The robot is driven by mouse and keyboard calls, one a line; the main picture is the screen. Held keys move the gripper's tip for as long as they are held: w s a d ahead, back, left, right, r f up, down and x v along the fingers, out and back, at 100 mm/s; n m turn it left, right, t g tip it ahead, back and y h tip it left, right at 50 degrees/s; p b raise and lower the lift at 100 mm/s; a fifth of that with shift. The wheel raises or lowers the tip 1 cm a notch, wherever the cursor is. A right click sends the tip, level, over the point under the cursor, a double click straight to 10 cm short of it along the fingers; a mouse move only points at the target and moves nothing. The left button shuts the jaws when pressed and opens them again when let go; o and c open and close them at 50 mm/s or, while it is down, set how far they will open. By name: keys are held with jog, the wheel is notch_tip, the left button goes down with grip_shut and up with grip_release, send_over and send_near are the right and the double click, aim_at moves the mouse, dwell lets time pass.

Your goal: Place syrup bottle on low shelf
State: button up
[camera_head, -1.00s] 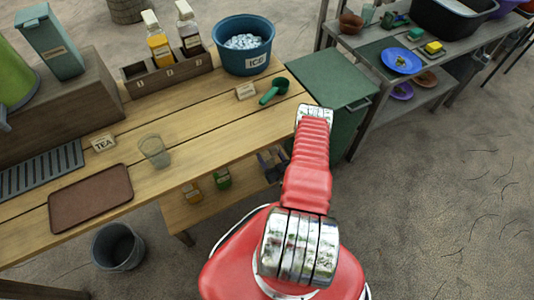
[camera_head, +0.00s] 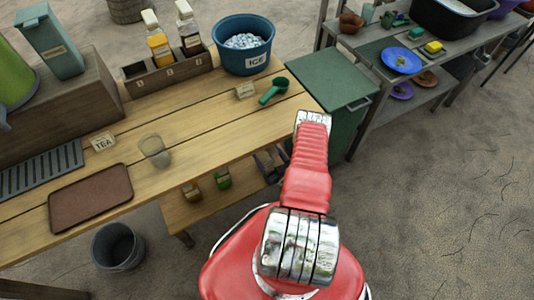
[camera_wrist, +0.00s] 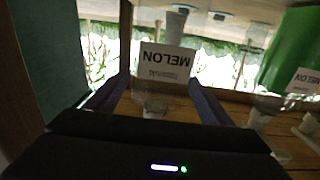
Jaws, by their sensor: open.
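A clear-looking bottle with a white MELON label (camera_wrist: 166,66) stands between the fingers of my gripper (camera_wrist: 155,95) in the wrist view. The label reads upside down there. The fingers are apart, one on each side of the bottle; I cannot tell whether they touch it. The low shelf (camera_head: 208,207) is under the wooden counter in the head view. A green bottle (camera_head: 222,178) and an amber bottle (camera_head: 191,192) stand on it. My gripper shows there as dark jaws (camera_head: 268,165) at the shelf's right end, partly hidden by the counter and my arm.
The counter (camera_head: 205,125) overhangs the low shelf. A rack (camera_head: 170,77) on it holds an orange and a dark bottle. An ice tub (camera_head: 242,62), a glass (camera_head: 154,150) and a brown tray (camera_head: 90,198) stand there too. A green cabinet (camera_head: 325,85) is close right of my gripper.

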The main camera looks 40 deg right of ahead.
jog(key=shift+r, duration=0.1)
jog(key=v, duration=1.2)
jog(key=shift+s, duration=0.1)
dwell(1.0)
